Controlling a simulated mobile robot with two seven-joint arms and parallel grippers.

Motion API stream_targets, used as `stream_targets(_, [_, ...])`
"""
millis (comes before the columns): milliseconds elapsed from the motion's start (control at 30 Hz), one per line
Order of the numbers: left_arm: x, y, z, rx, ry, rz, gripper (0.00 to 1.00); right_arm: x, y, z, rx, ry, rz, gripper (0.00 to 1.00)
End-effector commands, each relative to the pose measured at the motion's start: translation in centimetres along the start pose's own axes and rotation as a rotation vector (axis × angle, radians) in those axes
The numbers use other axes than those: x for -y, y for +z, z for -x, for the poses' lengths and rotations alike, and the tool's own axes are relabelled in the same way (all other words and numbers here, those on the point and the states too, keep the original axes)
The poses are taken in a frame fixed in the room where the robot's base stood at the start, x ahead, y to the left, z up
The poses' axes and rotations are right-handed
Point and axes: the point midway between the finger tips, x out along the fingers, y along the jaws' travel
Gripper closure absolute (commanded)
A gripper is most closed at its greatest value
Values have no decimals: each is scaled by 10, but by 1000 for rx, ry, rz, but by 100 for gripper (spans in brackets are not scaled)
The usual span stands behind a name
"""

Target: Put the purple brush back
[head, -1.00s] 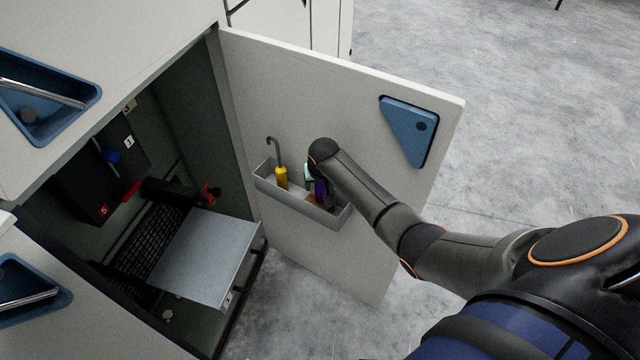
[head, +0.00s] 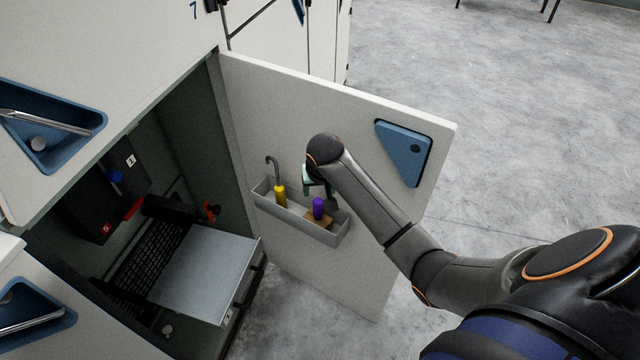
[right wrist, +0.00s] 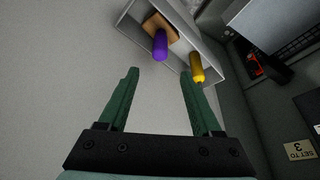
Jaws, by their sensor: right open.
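The purple brush (head: 318,207) stands in the grey door tray (head: 265,197), its purple handle up and its tan block low in the tray. In the right wrist view the purple brush (right wrist: 160,45) shows beyond the fingertips, apart from them. My right gripper (head: 308,188) is just above the tray, partly hidden by its own wrist. In the right wrist view my right gripper (right wrist: 158,80) has its two green fingers apart with nothing between them. My left gripper is not in view.
A yellow-handled hook tool (head: 280,195) stands in the tray, left of the brush. The open cabinet door (head: 290,100) carries the tray and a blue triangular plate (head: 403,150). Left of it is the open cabinet with a grey metal plate (head: 205,270). Floor is clear at right.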

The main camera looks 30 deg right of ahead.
Motion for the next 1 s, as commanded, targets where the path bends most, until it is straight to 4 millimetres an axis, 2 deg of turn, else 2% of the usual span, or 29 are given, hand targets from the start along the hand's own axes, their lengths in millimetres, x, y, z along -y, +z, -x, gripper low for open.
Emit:
stream_targets(133, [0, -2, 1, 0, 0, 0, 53, 0, 1, 11, 0, 0, 2, 34])
stream_targets(267, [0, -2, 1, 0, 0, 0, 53, 3, 19, 1, -8, -19, 41, 34])
stream_targets(367, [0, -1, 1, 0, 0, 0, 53, 9, 53, -18, -35, -64, 119, 34])
stream_targets(500, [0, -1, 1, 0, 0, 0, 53, 21, 118, -41, -102, -162, 258, 34])
stream_targets(600, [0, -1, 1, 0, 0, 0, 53, 27, 167, -45, -158, -234, 346, 34])
stream_targets(800, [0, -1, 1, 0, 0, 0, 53, 33, 252, -27, -280, -359, 466, 34])
stream_targets(900, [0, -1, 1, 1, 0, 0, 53, 33, 280, -13, -334, -397, 499, 34])
stream_targets(1000, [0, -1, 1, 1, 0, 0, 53, 32, 296, -1, -374, -420, 517, 34])
